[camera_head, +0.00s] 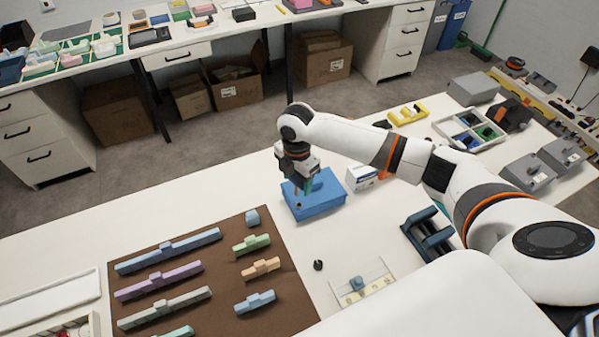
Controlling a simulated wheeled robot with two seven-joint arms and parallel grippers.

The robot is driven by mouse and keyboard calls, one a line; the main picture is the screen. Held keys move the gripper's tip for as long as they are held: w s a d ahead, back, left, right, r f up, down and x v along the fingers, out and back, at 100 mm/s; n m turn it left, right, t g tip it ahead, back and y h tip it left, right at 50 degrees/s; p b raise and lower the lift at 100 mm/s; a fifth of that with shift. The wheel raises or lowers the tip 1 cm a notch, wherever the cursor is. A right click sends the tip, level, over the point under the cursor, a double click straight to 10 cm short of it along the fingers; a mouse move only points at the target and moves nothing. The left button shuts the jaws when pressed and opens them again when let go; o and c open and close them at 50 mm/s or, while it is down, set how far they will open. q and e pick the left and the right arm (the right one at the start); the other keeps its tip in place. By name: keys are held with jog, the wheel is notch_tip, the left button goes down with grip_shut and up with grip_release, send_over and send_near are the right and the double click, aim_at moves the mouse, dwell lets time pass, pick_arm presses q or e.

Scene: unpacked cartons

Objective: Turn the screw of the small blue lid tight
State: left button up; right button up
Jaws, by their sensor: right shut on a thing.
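The small blue lid (325,197) shows as the top of a blue block on the white table, near the middle of the view. My right gripper (304,185) points down over its left part. It is shut on a small teal-green thing (309,184), mostly hidden between the fingers; I cannot tell if it is a tool or part of the screw. The screw itself is too small and covered to make out. Whether the gripper's tip touches the lid is unclear. My left gripper is not in view.
A brown mat (222,262) with several coloured blocks lies left of the lid. A white-blue box (361,178) stands close on its right. A dark rack (428,236), a pale plate (361,285) and a small black piece (318,265) lie nearer.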

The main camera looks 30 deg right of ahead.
jog(key=f+b, duration=0.1)
jog(key=f+n+b, duration=0.1)
jog(key=f, duration=0.1)
jog(key=d+f+n+b, duration=0.1)
jog(key=b, duration=0.1)
jog(key=shift+w+f, duration=0.25)
jog(key=shift+w, duration=0.1)
jog(key=shift+r+p, duration=0.2)
jog(key=shift+p, duration=0.3)
jog(key=shift+f+b, duration=0.7)
jog(key=shift+f, duration=0.7)
